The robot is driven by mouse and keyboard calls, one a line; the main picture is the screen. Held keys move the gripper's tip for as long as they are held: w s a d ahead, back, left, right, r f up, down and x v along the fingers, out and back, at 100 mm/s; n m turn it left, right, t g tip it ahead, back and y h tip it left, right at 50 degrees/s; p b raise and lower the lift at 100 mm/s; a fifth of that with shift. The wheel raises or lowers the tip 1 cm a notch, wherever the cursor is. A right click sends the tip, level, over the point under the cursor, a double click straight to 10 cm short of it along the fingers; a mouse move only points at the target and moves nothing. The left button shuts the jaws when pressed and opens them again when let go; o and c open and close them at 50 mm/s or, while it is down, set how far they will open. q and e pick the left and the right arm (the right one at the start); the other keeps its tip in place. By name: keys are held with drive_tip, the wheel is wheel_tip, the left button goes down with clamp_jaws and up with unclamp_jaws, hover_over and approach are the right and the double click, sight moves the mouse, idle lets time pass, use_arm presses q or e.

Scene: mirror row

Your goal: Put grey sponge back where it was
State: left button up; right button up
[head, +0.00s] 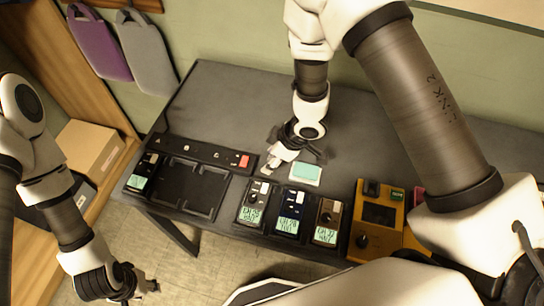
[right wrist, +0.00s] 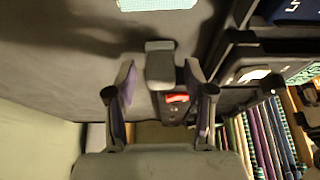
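A small grey block (right wrist: 160,68), which looks like the grey sponge, lies between the fingers of my right gripper (right wrist: 160,72) in the right wrist view. There is a visible gap on each side of it, so the fingers are open around it. In the head view my right gripper (head: 276,161) is low over the desk, between the dark strip with a red button (head: 197,152) and a teal-topped pad (head: 305,173). The gripper mostly hides the block there. My left gripper (head: 140,284) is at the lower left, off the desk and over the floor; its finger opening is unclear.
Three devices with lit displays (head: 288,212) stand along the front edge of the dark desk (head: 230,95). A black tray (head: 184,188) is to their left, a yellow machine (head: 378,222) to their right. A cardboard box (head: 90,148) is at the left. The back of the desk is clear.

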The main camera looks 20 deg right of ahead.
drive_tip(key=shift+r, duration=0.25)
drive_tip(key=p+v, duration=0.1)
drive_tip(key=v, duration=1.1)
drive_tip(key=shift+p, duration=0.35)
